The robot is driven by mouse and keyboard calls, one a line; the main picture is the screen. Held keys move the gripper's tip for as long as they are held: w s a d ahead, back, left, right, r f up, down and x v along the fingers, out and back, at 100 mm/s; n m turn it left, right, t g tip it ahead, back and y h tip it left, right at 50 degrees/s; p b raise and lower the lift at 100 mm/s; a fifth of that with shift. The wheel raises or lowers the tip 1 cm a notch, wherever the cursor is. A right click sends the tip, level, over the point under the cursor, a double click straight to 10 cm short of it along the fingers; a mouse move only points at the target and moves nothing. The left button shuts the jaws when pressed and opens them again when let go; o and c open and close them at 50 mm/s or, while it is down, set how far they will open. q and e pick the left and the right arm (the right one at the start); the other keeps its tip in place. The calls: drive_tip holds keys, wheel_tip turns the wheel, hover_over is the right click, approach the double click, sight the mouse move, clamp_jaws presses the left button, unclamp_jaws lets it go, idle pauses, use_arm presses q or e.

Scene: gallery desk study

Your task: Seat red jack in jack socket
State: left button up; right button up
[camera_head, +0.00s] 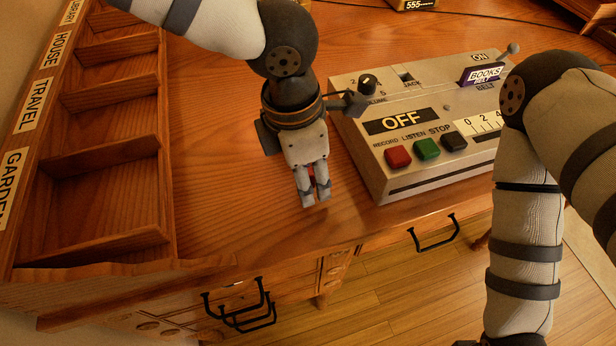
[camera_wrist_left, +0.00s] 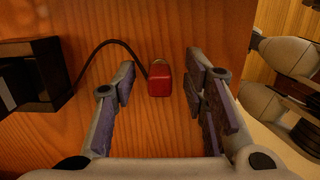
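The red jack (camera_wrist_left: 159,78) lies on the wooden desk in the left wrist view, with a metal tip and a dark cable. In the head view only a bit of its red (camera_head: 311,171) shows between my left fingers. My left gripper (camera_wrist_left: 160,70) is open, one finger on each side of the jack, with a visible gap on both sides. In the head view my left gripper (camera_head: 316,196) points down over the desk, left of the grey machine. The jack socket (camera_head: 407,78) is on the machine's top, by the JACK label. My right gripper's fingers are outside the frame.
The grey machine (camera_head: 375,165) has a knob, coloured buttons and a purple BOOKS piece (camera_head: 484,75). A labelled wooden compartment rack (camera_head: 165,130) stands left. A dark box (camera_wrist_left: 35,75) is at the cable's end. Bare desk (camera_head: 225,120) lies between rack and machine. My right arm is right.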

use_arm(q)
drive_tip(key=shift+r, duration=0.1)
clamp_jaws()
